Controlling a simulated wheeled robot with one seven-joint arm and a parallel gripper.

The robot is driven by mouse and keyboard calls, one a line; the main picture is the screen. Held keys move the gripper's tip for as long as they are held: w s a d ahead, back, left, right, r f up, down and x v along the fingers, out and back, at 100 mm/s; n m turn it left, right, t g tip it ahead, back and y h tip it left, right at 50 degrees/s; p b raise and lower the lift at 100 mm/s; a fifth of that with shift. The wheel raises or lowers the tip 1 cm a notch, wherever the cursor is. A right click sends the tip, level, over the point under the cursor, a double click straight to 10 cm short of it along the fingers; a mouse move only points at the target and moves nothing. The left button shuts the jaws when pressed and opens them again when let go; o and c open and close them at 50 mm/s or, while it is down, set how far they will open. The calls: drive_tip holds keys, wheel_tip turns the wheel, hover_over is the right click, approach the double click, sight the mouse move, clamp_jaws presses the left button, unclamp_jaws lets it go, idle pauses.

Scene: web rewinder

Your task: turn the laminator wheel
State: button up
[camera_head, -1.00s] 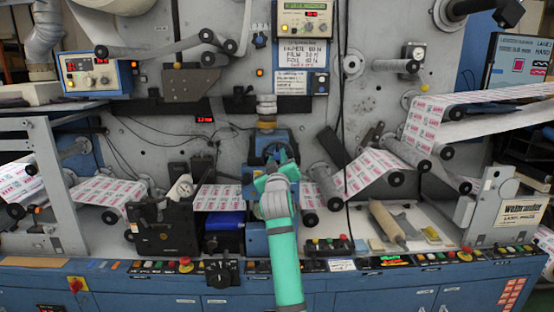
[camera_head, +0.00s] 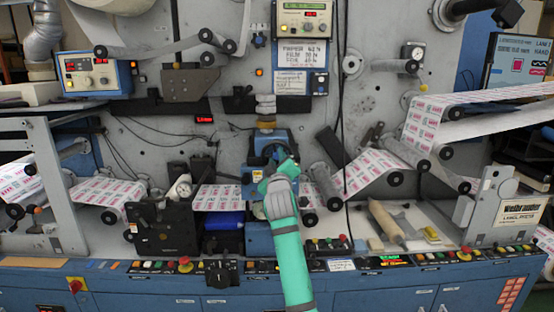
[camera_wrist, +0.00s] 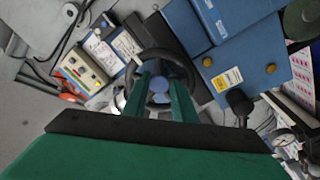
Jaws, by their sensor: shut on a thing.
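The laminator wheel (camera_wrist: 187,65) is a dark round handwheel with a blue hub, in the upper middle of the wrist view. In the head view the wheel (camera_head: 277,150) sits on the front of the blue laminator unit (camera_head: 283,136), partly hidden by my gripper. My gripper (camera_wrist: 166,97) is green, with two fingers reaching to the wheel's lower part; in the head view my gripper (camera_head: 279,171) is at the wheel's lower side. It is shut on the wheel. The exact contact between fingertips and rim is hard to see.
A printed label web (camera_head: 215,197) runs left and right of the unit over several rollers. A dark gauge block (camera_head: 160,228) stands to the left. A wooden-coloured roll (camera_head: 386,221) lies on the ledge to the right. A button panel (camera_head: 345,264) runs along the front edge.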

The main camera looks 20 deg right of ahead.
drive_tip(key=o, duration=0.7)
drive_tip(key=shift+s+d, duration=0.1)
drive_tip(key=shift+d, duration=0.15)
drive_tip(key=shift+a, duration=0.1)
drive_tip(key=v, duration=1)
drive_tip(key=shift+s, duration=0.35)
drive_tip(key=shift+f, duration=0.15)
